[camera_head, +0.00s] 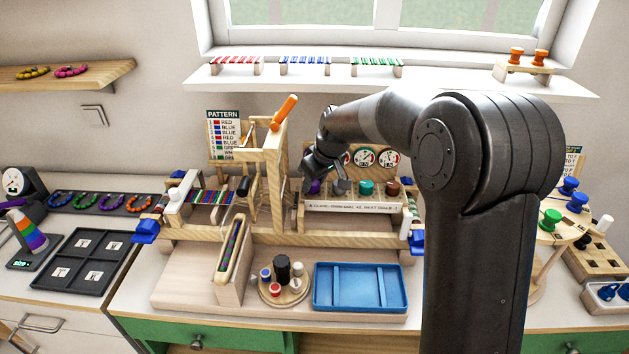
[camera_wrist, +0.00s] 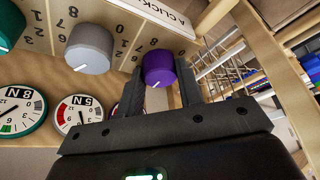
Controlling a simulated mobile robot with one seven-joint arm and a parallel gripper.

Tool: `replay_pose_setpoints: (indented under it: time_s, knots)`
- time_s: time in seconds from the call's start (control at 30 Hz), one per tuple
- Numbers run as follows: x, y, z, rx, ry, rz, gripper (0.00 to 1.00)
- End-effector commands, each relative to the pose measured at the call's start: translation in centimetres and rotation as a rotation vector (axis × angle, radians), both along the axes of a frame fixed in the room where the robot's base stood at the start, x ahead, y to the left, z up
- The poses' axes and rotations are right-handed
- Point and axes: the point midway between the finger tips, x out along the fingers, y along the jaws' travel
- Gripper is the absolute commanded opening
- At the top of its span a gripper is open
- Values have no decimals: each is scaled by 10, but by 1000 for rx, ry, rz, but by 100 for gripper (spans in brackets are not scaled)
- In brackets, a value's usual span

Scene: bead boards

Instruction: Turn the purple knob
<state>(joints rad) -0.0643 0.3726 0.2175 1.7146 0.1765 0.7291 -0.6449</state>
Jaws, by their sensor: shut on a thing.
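The purple knob (camera_wrist: 158,67) sits on the wooden dial panel (camera_wrist: 115,75) in the wrist view, with a white pointer mark on its face. My gripper (camera_wrist: 160,85) has one finger on each side of the knob and is shut on it. In the head view the purple knob (camera_head: 315,187) is the leftmost in a row, partly hidden by my gripper (camera_head: 318,180). The grey knob (camera_wrist: 90,47) is beside it, and a teal knob (camera_wrist: 8,25) is at the wrist view's left edge. Printed numbers ring the knobs.
Round gauges (camera_wrist: 75,112) are on the panel near the knobs. A wooden frame with an orange handle (camera_head: 284,112) stands left of my gripper. A blue tray (camera_head: 318,304) and a round stand with bottles (camera_head: 284,296) are in front on the bench.

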Motion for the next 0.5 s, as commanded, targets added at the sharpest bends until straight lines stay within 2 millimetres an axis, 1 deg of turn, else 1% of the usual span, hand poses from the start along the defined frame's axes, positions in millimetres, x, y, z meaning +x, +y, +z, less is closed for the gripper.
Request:
replay_pose_setpoints:
  time_s: [0.07,0.1,0.37,0.5]
  knots:
    - [0,0,0,0,0,0,11]
    - [0,0,0,0,0,0,34]
    - [0,0,0,0,0,-1,55]
    - [0,0,0,0,0,-1,55]
